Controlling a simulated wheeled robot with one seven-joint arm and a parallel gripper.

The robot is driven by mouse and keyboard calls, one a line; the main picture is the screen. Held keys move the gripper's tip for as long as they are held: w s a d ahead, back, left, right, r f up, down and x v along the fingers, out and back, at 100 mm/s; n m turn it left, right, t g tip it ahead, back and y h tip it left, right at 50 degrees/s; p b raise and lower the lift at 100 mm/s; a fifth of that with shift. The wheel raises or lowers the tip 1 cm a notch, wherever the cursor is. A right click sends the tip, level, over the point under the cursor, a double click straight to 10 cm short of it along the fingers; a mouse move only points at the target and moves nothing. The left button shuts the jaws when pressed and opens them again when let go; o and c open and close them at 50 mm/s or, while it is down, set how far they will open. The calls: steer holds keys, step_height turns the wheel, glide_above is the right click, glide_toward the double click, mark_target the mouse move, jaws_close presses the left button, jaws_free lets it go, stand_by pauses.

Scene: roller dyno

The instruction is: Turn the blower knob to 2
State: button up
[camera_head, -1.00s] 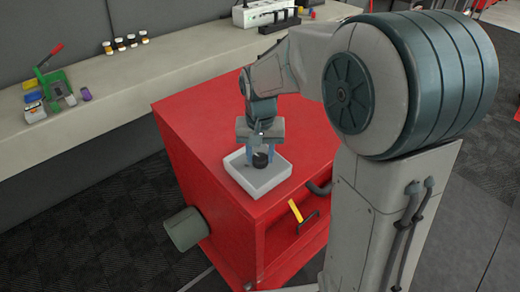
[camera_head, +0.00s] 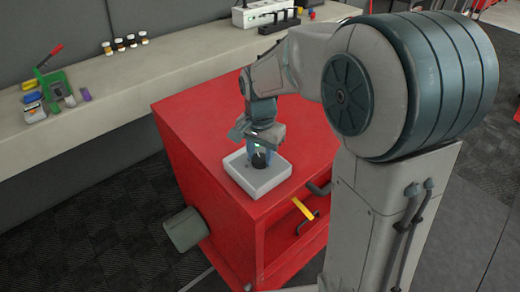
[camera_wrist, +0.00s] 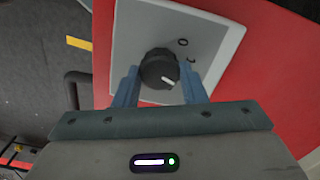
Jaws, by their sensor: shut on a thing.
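The blower knob (camera_head: 260,160) is a round black dial on a light grey square panel (camera_head: 262,185) on top of the red cabinet. In the wrist view the knob (camera_wrist: 157,66) has a white pointer mark aimed to the lower right. A "0" and another mark, too unclear to read, are printed on the panel (camera_wrist: 208,30) right of the knob. My gripper (camera_head: 259,151) points down over the panel. In the wrist view my gripper (camera_wrist: 158,72) has its two blue-grey fingers on either side of the knob, shut on it.
The red cabinet (camera_head: 195,110) has a grey cylinder (camera_head: 185,229) on its left side and a yellow bar (camera_head: 303,209) with a dark handle at its front right. A long bench (camera_head: 130,75) behind carries small bottles and a green tool. The cabinet top behind the panel is clear.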

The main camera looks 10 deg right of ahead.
mark_target(260, 157)
steer(key=o, duration=1)
step_height(260, 157, up, 14)
stand_by(0.4)
steer(key=s+d+f+n+t, duration=0.1)
steer(key=s+d+f+n, duration=0.1)
steer(key=s, duration=0.3)
steer(key=s+d+f+n+t, duration=0.1)
steer(key=s+d+f+n, duration=0.2)
steer(key=s+d+f, duration=0.1)
steer(key=s+d+f+n+t, duration=0.1)
steer(key=s+d+f+n, duration=0.1)
steer(key=s, duration=0.5)
steer(key=shift+d+f, duration=0.25)
steer(key=shift+f, duration=0.25)
steer(key=shift+d+f, duration=0.25)
steer(key=shift+f, duration=0.2)
